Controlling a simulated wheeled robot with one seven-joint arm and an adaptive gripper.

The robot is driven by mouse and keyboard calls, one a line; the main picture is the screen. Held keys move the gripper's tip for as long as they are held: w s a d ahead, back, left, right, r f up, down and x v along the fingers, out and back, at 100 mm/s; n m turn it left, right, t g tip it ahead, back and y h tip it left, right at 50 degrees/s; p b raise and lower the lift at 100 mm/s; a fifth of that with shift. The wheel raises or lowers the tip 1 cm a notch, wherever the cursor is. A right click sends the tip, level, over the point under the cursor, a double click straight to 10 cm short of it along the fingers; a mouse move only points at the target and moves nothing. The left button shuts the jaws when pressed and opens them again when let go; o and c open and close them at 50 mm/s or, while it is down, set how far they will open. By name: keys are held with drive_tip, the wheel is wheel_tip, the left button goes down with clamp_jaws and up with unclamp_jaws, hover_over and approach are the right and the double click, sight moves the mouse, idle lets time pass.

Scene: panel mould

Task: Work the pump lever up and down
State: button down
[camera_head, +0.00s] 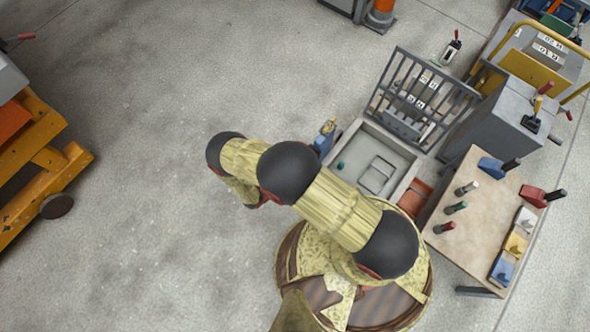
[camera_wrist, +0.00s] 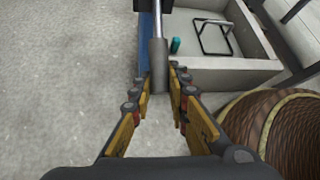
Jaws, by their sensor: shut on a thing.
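The pump lever (camera_wrist: 158,66) shows in the wrist view as a bright rod ending in a grey grip. My gripper (camera_wrist: 160,92) is shut on this grip, with one finger on each side of its end. A blue part (camera_wrist: 144,52), which looks like the pump body, stands just left of the lever beside a grey basin. In the head view a blue piece (camera_head: 322,144) with a yellowish top sits at the basin's left edge. There my arm covers the gripper and the lever, so their meeting is hidden.
The grey basin (camera_head: 352,140) holds a small teal object (camera_wrist: 175,45) and a bent wire frame (camera_wrist: 212,37). A barred rack (camera_head: 378,98) stands behind it. A wooden table (camera_head: 470,220) with several handled tools is at right. An orange cart (camera_head: 40,160) is far left. Floor between is clear.

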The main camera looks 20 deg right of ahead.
drive_tip(key=shift+w+d+f+t+h, duration=0.2)
drive_tip(key=shift+f+h, duration=0.1)
drive_tip(key=shift+f, duration=0.1)
drive_tip(key=shift+w+d+f+t+h, duration=0.1)
drive_tip(key=shift+f+t+h, duration=0.1)
drive_tip(key=shift+f+h, duration=0.15)
drive_tip(key=c, duration=1.8)
unclamp_jaws()
drive_tip(key=shift+o, duration=0.6)
drive_tip(key=v, duration=1.2)
drive_tip(key=shift+s+f, duration=0.15)
drive_tip(key=shift+s, duration=0.05)
